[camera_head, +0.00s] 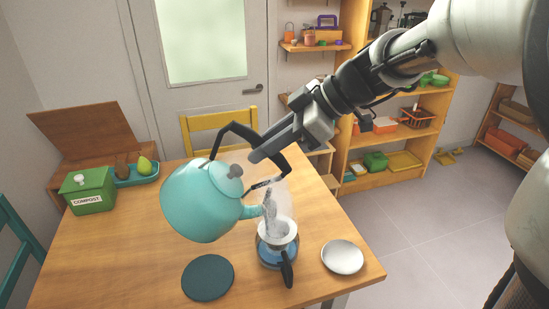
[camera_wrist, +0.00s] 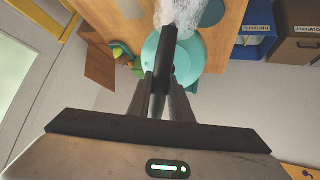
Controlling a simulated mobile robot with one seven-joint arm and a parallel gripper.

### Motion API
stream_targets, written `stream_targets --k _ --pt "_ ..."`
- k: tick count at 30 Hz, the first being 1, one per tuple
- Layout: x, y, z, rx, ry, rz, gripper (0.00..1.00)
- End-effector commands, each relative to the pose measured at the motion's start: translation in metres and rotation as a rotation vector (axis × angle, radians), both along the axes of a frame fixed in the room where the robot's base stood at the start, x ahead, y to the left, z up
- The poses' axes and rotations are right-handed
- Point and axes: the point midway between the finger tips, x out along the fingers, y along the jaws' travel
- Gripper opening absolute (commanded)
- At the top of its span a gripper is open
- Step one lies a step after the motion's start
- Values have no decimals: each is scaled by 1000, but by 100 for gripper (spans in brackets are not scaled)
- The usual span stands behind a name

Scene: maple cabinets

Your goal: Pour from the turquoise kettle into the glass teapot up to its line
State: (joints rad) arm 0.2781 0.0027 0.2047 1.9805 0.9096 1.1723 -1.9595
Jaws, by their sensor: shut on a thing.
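The turquoise kettle (camera_head: 200,205) is held tilted above the table, its spout pointing down to the right over the glass teapot (camera_head: 268,256). My gripper (camera_head: 258,152) is shut on the kettle's black handle, and the wrist view shows the fingers around the handle (camera_wrist: 167,62) with the kettle body (camera_wrist: 190,52) beyond. A whitish stream (camera_head: 270,208) falls from the spout toward the teapot's pale mouth, with haze around it. The teapot stands upright, has a dark handle and holds bluish liquid. I cannot make out its line.
A dark round mat (camera_head: 208,277) lies left of the teapot, and a white dish (camera_head: 342,257) lies right of it near the table edge. A green compost box (camera_head: 90,191) and a turquoise tray (camera_head: 135,176) with fruit stand at the far left. A yellow chair (camera_head: 218,125) is behind the table.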

Motion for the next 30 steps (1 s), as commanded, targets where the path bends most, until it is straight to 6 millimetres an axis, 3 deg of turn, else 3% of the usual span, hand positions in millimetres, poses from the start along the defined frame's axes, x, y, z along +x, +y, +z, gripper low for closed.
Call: stream_targets --k 30 --pt "1 -4 2 33 -2 0 0"
